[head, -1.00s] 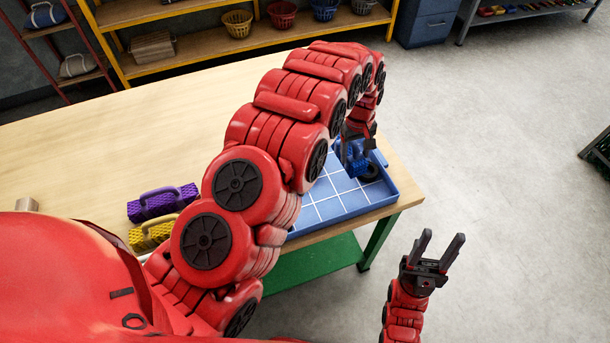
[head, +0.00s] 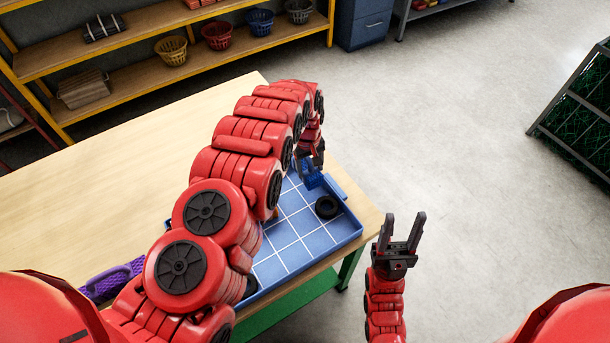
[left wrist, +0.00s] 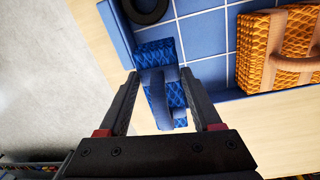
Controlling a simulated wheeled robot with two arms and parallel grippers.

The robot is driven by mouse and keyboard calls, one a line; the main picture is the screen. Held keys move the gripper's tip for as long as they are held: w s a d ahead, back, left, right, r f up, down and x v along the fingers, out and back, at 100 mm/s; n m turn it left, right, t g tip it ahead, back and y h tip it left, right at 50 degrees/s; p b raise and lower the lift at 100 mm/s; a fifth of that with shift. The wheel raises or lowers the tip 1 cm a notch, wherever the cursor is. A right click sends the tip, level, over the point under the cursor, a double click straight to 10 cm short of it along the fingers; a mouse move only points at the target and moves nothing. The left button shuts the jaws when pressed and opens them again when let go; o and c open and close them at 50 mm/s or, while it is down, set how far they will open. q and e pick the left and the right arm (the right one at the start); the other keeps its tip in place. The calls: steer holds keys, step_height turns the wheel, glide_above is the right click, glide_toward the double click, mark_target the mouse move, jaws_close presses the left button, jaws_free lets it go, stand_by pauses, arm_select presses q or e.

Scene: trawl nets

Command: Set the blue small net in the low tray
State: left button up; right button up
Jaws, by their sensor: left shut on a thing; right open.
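My left gripper (head: 312,160) is shut on the blue small net (head: 314,181), at the far end of the low tray. In the left wrist view the blue small net (left wrist: 155,58) hangs between the fingers (left wrist: 165,100) and overlaps the tray's edge. I cannot tell whether it touches the tray. The low tray (head: 291,228) is blue with white grid lines and lies on the table. My right gripper (head: 403,232) is open and empty, off the table's right side. My left arm hides part of the tray.
A black ring (head: 327,207) lies in the tray. An orange net (left wrist: 262,48) with a tan handle is also there, mostly hidden in the head view. A purple net (head: 113,281) lies on the table (head: 90,205) at left. The table's far left is clear.

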mark_target(309, 170)
arm_select(q)
steer(key=shift+w+f, duration=0.2)
steer(key=shift+f, duration=0.7)
step_height(309, 170, down, 2)
steer(key=shift+f+p, duration=0.1)
steer(key=shift+p, duration=0.45)
steer(key=shift+f, duration=0.25)
steer(key=shift+f, duration=0.1)
steer(key=o, duration=1.5)
steer(key=shift+f, duration=0.1)
